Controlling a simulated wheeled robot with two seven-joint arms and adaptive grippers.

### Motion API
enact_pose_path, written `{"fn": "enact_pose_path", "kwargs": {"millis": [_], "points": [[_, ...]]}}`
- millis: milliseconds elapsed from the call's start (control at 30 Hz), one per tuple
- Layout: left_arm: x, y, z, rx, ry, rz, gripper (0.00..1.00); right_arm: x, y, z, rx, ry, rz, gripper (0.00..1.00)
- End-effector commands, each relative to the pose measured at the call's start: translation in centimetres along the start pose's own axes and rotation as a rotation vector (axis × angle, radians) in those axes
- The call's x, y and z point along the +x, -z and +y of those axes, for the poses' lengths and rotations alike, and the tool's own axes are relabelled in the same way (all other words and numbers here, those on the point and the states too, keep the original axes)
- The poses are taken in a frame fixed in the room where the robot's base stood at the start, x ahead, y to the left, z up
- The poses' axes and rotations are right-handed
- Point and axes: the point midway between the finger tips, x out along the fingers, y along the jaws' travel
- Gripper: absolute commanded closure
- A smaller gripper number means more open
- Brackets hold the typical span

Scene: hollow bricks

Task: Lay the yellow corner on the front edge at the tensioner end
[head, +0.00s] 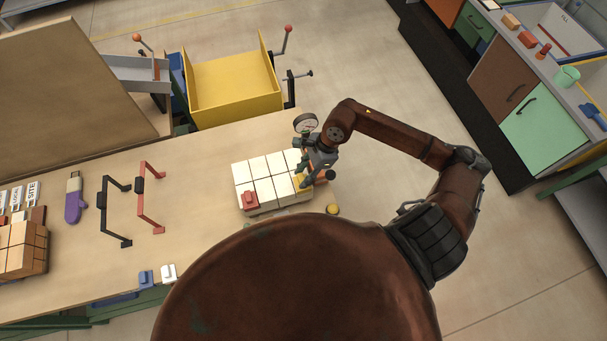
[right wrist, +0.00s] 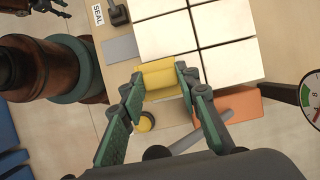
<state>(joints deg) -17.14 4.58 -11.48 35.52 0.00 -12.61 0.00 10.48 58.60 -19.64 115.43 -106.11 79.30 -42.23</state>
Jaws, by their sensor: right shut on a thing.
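The yellow corner (right wrist: 158,78) is between the fingertips of my right gripper (right wrist: 160,76), which is shut on it. It lies right at the edge of the pale block stack (right wrist: 190,34); whether it rests on the stack I cannot tell. In the head view my right gripper (head: 316,174) is at the stack's right end and mostly covers the yellow corner (head: 301,183). The pale stack (head: 265,180) sits on the bench. A dial gauge (head: 306,123) stands just beyond the gripper. Dark finger-like parts, probably my left gripper (right wrist: 42,6), show at the wrist view's top left edge.
A yellow round button (head: 332,210) is at the bench edge near the stack. A red piece (head: 250,200) sits at the stack's front left. Black and red frames (head: 150,198) stand left on the bench (head: 200,165). A yellow bin (head: 233,90) is behind. My body hides the lower middle.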

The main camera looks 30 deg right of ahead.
Motion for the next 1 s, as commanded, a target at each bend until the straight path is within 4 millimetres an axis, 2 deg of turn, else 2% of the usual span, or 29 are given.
{"fn": "enact_pose_path", "kwargs": {"millis": [400, 433, 500, 667, 1000], "points": [[0.95, -0.22, 0.05, -0.001, 0.0, -0.002, 0.6, 0.62, 0.24, -0.01, 0.0, 0.0, 0.0, 0.94], [0.94, -0.22, 0.05, -0.001, 0.0, -0.002, 0.6, 0.61, 0.24, 0.0, 0.0, 0.0, 0.0, 0.69], [0.92, -0.23, 0.05, -0.001, 0.0, -0.002, 0.6, 0.6, 0.24, 0.0, 0.0, 0.0, 0.0, 0.64], [0.92, -0.25, 0.05, -0.001, 0.0, -0.002, 0.6, 0.61, 0.24, 0.01, 0.0, 0.0, 0.0, 0.53], [0.67, -0.22, 0.04, -0.001, 0.0, -0.002, 0.6, 0.43, 0.17, 0.02, 0.001, 0.0, 0.0, 0.53]]}}
